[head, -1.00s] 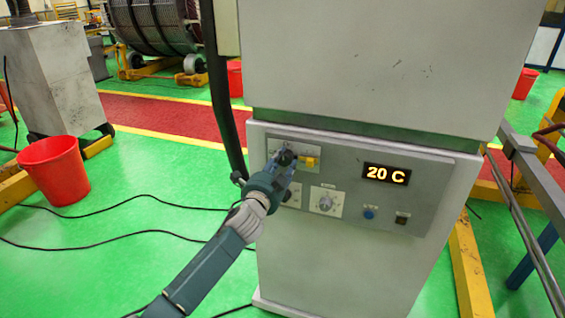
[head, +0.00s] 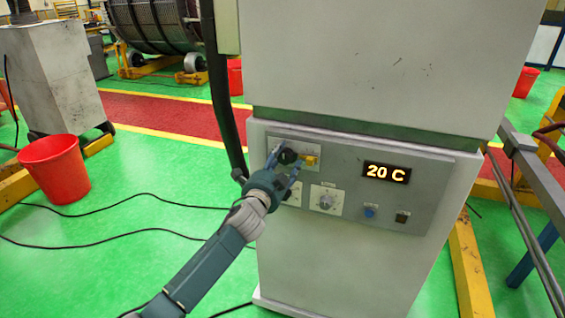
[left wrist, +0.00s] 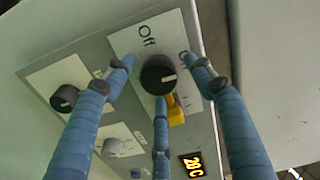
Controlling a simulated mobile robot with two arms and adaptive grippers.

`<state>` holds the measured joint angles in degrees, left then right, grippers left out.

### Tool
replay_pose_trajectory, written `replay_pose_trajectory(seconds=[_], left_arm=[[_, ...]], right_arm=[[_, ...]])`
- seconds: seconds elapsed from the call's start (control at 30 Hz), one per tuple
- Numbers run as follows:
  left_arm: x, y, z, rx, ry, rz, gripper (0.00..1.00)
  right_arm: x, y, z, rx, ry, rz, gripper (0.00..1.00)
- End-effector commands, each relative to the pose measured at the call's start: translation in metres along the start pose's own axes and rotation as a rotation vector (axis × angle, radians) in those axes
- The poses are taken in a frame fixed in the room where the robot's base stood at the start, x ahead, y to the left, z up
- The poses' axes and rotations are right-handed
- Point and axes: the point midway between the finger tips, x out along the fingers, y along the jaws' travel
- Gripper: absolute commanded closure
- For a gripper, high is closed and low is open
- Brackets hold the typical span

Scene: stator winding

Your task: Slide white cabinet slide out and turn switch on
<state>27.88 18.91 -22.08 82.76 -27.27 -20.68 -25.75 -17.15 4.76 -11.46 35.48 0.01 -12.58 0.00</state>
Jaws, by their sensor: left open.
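The white cabinet (head: 345,260) stands upright with a grey control panel (head: 350,220) and a lit "20 C" display. A round black switch knob (left wrist: 157,75) with a yellow part (left wrist: 176,110) is at the panel's upper left, beside an "Off" label; a second label is partly hidden by a finger. The knob's white mark points right in the left wrist view, away from "Off". My left gripper (head: 285,163) is open at the knob. Its three blue fingers (left wrist: 160,72) are spread around the knob; I cannot tell whether any finger touches it. My right gripper is not in view.
Other knobs and buttons, including a grey dial (head: 326,201) and a blue button (head: 370,212), sit lower on the panel. A red bucket (head: 55,170) stands on the left. Black cables cross the green floor. Metal rails (head: 530,200) stand at right.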

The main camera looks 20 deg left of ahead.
Motion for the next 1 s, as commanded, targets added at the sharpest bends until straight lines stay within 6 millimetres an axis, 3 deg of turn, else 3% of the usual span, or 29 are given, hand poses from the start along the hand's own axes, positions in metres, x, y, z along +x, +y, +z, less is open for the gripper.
replay_pose_trajectory(seconds=[0.17,0.5,0.7,1.0], left_arm=[[-0.012,0.002,0.001,0.001,-0.002,0.002,0.45],[-0.079,0.002,0.000,0.001,0.001,0.002,0.45],[-0.109,0.002,-0.001,0.000,0.001,0.002,0.45],[-0.120,0.000,-0.001,0.001,0.000,-0.001,0.45]], right_arm=[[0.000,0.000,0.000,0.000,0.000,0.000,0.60],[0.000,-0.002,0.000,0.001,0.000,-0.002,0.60],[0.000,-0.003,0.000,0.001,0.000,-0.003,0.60],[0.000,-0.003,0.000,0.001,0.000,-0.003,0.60]])
